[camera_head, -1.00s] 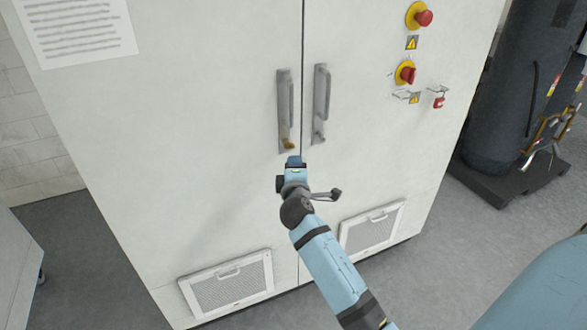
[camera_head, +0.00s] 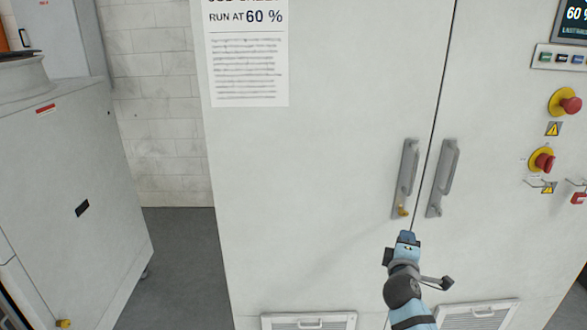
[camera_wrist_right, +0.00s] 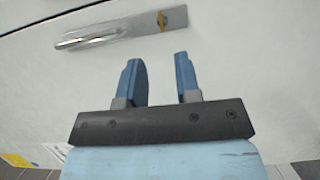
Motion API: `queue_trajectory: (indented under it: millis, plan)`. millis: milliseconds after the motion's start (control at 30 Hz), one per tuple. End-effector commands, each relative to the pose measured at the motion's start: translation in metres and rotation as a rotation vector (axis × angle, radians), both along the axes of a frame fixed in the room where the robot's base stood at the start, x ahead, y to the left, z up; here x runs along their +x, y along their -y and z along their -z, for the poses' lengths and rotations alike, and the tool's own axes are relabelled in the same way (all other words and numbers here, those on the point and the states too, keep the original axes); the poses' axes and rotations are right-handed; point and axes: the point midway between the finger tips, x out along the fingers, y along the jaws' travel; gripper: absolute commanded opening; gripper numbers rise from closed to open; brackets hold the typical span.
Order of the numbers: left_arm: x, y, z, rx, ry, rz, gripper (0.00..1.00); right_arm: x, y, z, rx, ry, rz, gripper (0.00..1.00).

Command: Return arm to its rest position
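My right arm reaches up from the bottom of the head view. Its gripper (camera_head: 406,238) is just below the two door handles of a white cabinet (camera_head: 330,170). The right wrist view shows the blue fingers of this gripper (camera_wrist_right: 159,75) apart, with nothing between them. The left door handle (camera_head: 406,178) has a brass-coloured lock at its lower end. A handle with its lock (camera_wrist_right: 125,28) lies beyond the fingertips in the wrist view, apart from them. The right door handle (camera_head: 443,178) stands beside it. The doors look shut. My left gripper is not in view.
A paper sign (camera_head: 248,60) reads "RUN AT 60 %". Red emergency knobs (camera_head: 571,104) and a control panel (camera_head: 560,57) are at the right. Another white cabinet (camera_head: 60,190) stands at the left. Grey floor (camera_head: 185,260) shows between the cabinets.

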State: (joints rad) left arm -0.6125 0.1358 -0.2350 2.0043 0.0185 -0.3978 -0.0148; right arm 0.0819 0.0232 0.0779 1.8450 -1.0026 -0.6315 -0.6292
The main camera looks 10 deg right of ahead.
Motion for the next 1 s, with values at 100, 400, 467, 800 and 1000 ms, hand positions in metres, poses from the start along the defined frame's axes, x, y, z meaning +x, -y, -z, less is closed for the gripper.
queue_trajectory:
  millis: [100,400,467,800,1000]
  plan:
    - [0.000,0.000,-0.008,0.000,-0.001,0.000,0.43,-0.008,-0.010,0.011,0.055,-0.007,-0.040,0.31]
    - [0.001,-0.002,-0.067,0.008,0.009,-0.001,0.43,-0.128,-0.118,0.105,0.753,-0.093,-0.300,0.31]
    - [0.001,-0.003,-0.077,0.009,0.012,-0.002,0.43,-0.162,-0.142,0.118,0.929,-0.117,-0.316,0.31]
    - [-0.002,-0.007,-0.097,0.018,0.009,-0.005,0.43,-0.286,-0.216,0.141,1.531,-0.200,-0.240,0.31]
    - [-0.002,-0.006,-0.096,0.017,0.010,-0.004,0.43,-0.292,-0.220,0.143,1.565,-0.201,-0.231,0.31]
